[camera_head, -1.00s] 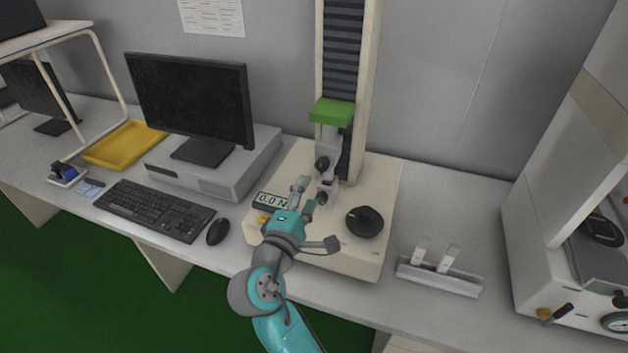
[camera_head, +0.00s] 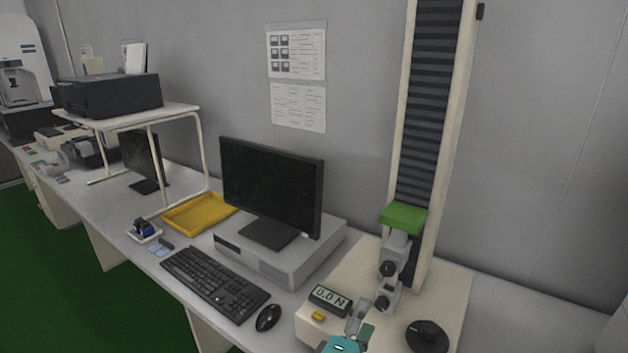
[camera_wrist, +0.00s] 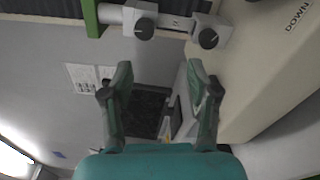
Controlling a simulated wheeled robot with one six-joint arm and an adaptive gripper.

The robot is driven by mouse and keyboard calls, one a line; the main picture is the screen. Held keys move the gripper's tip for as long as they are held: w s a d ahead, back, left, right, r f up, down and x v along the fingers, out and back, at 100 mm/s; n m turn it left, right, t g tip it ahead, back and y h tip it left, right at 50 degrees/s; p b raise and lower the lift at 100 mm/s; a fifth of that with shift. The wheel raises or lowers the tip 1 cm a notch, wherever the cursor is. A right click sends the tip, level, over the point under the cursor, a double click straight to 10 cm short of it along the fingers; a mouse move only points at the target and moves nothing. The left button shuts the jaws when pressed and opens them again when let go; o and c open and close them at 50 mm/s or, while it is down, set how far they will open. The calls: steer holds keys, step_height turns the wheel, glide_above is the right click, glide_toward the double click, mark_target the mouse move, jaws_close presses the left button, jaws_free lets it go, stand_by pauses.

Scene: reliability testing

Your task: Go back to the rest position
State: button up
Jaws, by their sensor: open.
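My gripper (camera_head: 360,318) is at the bottom edge of the head view, in front of the test stand's base. In the wrist view my gripper (camera_wrist: 160,88) has its two fingers spread apart with nothing between them. The test stand (camera_head: 432,130) has a tall cream column, a green block (camera_head: 403,217) and grey clamps (camera_head: 392,272) with dark knobs. In the wrist view the clamps (camera_wrist: 175,24) lie above and beyond the fingertips, apart from them. Most of my arm is below the head view.
A small display (camera_head: 330,297) reads 0.0 N beside my gripper. A black round fixture (camera_head: 427,338) is at the right. Monitor (camera_head: 272,185), keyboard (camera_head: 214,282), mouse (camera_head: 268,317) and yellow tray (camera_head: 200,213) stand to the left. A printer (camera_head: 112,96) sits on a white rack.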

steer(key=s+d+f+m+y, duration=0.15)
steer(key=s+f+y, duration=0.25)
steer(key=s+f, duration=0.55)
steer(key=s+d+f+y, duration=0.3)
steer(key=s+f+y, duration=0.1)
steer(key=s+f, duration=0.5)
steer(key=s+r+m, duration=0.2)
steer(key=s+m, duration=0.2)
steer(key=s, duration=0.4)
steer(key=s+d+r+m+y, duration=0.1)
steer(key=s+m, duration=0.3)
steer(key=s, duration=0.4)
steer(key=s+d+r+m, duration=0.1)
steer(key=s+r+m, duration=0.2)
steer(key=s, duration=0.5)
steer(key=shift+d+m+y, duration=0.25)
steer(key=shift+m+y, duration=0.05)
steer(key=shift+m, duration=0.25)
steer(key=shift+o, duration=0.3)
